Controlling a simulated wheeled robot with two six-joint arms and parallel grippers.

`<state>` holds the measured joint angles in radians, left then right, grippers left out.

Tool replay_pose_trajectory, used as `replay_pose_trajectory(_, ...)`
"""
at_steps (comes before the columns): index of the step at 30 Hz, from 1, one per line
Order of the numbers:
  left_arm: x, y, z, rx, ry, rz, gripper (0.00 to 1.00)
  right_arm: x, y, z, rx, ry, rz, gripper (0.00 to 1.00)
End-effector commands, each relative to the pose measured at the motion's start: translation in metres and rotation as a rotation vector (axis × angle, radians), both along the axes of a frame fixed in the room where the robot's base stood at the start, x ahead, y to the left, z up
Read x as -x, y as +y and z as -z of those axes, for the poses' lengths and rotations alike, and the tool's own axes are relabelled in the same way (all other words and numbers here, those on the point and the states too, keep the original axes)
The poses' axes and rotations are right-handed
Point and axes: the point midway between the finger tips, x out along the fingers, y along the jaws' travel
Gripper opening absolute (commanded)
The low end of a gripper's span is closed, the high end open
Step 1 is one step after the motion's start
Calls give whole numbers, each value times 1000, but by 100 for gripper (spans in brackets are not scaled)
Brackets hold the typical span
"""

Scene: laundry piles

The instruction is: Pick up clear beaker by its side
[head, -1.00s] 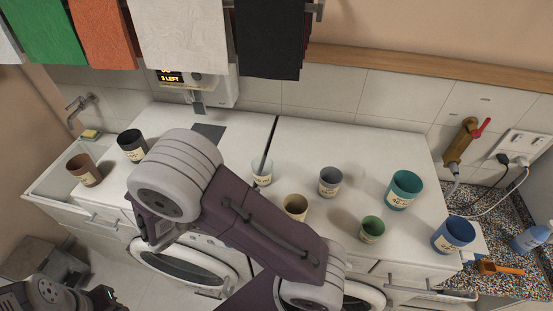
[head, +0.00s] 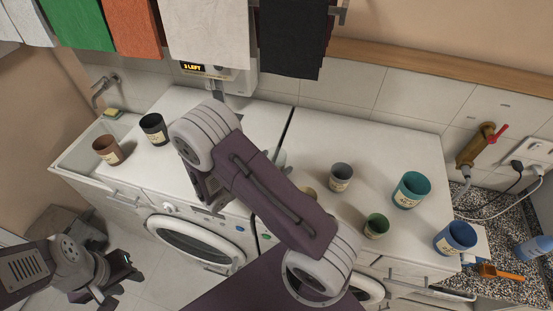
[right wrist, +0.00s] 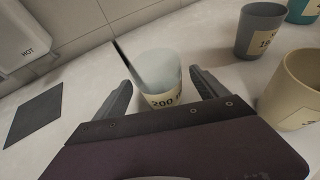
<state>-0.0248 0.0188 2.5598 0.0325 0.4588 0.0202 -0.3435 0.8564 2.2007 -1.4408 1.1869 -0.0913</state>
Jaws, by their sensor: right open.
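The clear beaker (right wrist: 158,72) stands upright on the white worktop, with a label reading "200". In the right wrist view it is between the two fingers of my right gripper (right wrist: 160,80), which is open, with a gap visible on both sides.
A tan cup (right wrist: 296,90) and a grey cup (right wrist: 261,30) stand right of the beaker. Teal (head: 410,190), green (head: 376,226) and blue (head: 455,238) cups are further right. Black (head: 154,129) and brown (head: 108,150) cups are left. A dark mat (right wrist: 35,118) lies left of the beaker.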

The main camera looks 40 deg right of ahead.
Motion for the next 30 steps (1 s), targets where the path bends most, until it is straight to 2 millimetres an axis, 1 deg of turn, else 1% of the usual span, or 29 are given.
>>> replay_pose_trajectory(5, 0, 0, 1, 0, 1, 0, 36, -1, -1, 1, 0, -1, -1, 82)
replay_pose_trajectory(6, 0, 0, 1, 0, 1, 0, 36, -1, -1, 1, 0, -1, -1, 80)
replay_pose_trajectory(8, 0, 0, 1, 0, 1, 0, 36, -1, -1, 1, 0, -1, -1, 63)
replay_pose_trajectory(9, 0, 0, 1, 0, 1, 0, 36, -1, -1, 1, 0, -1, -1, 52)
replay_pose_trajectory(11, 0, 0, 1, 0, 1, 0, 36, -1, -1, 1, 0, -1, -1, 35)
replay_pose_trajectory(12, 0, 0, 1, 0, 1, 0, 36, -1, -1, 1, 0, 0, -1, 24)
replay_pose_trajectory(13, 0, 0, 1, 0, 1, 0, 36, -1, -1, 1, 0, 0, -1, 18)
replay_pose_trajectory(23, 0, 0, 3, 0, 0, 0, 36, -1, -1, -2, 1, -2, -1, 18)
replay_pose_trajectory(26, 0, 0, 7, 0, 0, 0, 36, -1, -1, -10, 0, -5, 0, 18)
replay_pose_trajectory(29, 0, 0, 12, 0, 0, 0, 36, -1, 0, -23, -1, -7, 0, 18)
replay_pose_trajectory(30, 0, 0, 14, 0, 0, 0, 36, -2, 0, -30, -1, -8, 0, 18)
